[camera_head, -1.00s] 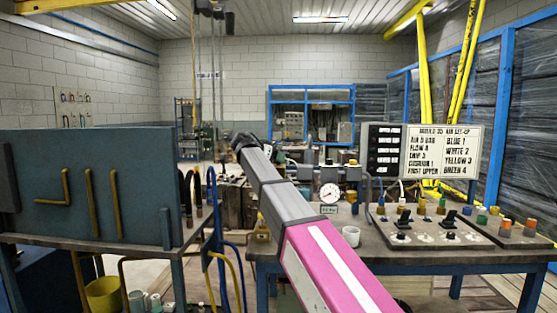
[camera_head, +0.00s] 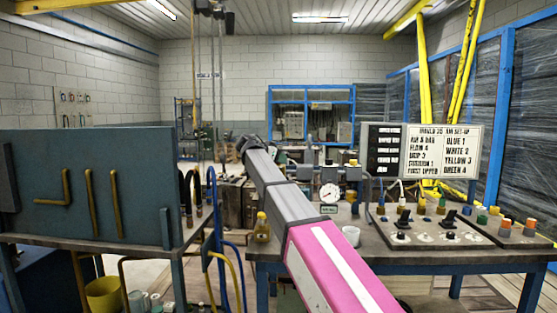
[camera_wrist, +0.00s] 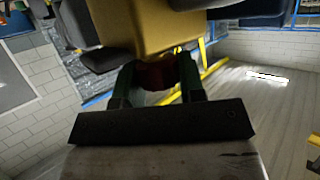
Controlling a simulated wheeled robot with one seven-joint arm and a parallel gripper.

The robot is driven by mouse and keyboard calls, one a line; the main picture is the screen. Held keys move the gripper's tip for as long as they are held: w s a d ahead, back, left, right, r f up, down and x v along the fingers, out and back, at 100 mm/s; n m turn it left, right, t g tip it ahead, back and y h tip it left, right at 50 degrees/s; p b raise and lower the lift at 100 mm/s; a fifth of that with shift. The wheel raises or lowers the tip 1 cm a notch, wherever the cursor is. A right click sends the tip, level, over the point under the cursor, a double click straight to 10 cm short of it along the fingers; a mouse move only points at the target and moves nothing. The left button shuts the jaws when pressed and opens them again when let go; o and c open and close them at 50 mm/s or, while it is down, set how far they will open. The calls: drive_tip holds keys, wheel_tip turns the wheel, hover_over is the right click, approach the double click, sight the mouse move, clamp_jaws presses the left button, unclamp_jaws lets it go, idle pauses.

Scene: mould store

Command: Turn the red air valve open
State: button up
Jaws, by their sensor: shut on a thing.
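In the wrist view my gripper (camera_wrist: 157,72) has its two green fingers on either side of a dark red piece (camera_wrist: 156,76), which I take for the red air valve's handle. The fingers are shut on it. The red piece sits against a yellow block (camera_wrist: 145,25), which hides its far side. The handle's turned angle cannot be told. In the head view my arm runs from the lower right up towards the middle and hides the gripper and the valve.
A bench (camera_head: 370,255) carries a round gauge (camera_head: 329,193), a white cup (camera_head: 351,236), a yellow-topped bottle (camera_head: 262,228) and a sloped panel with knobs. A lettered set-up board (camera_head: 443,150) stands behind. A dark plate (camera_head: 95,185) with brass pipes stands at left, with hoses beside it.

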drive_tip(key=shift+s, duration=0.1)
drive_tip(key=n+t+y, duration=0.2)
drive_tip(key=n+y, duration=0.1)
drive_tip(key=shift+s+d+n+t+y, duration=0.1)
drive_tip(key=shift+n+t+y, duration=0.2)
drive_tip(key=shift+n+t, duration=0.1)
drive_tip(key=n+t+y, duration=0.1)
drive_tip(key=n+y, duration=0.4)
drive_tip(key=y, duration=0.1)
drive_tip(key=n+y, duration=0.4)
drive_tip(key=n+g+y, duration=0.1)
drive_tip(key=y, duration=0.1)
drive_tip(key=shift+w+n, duration=0.25)
drive_tip(key=shift+n, duration=0.15)
drive_tip(key=shift+n+g+y, duration=1.2)
drive_tip(key=shift+n+y, duration=0.4)
drive_tip(key=shift+y, duration=0.1)
drive_tip(key=shift+s, duration=0.1)
drive_tip(key=o, duration=0.9)
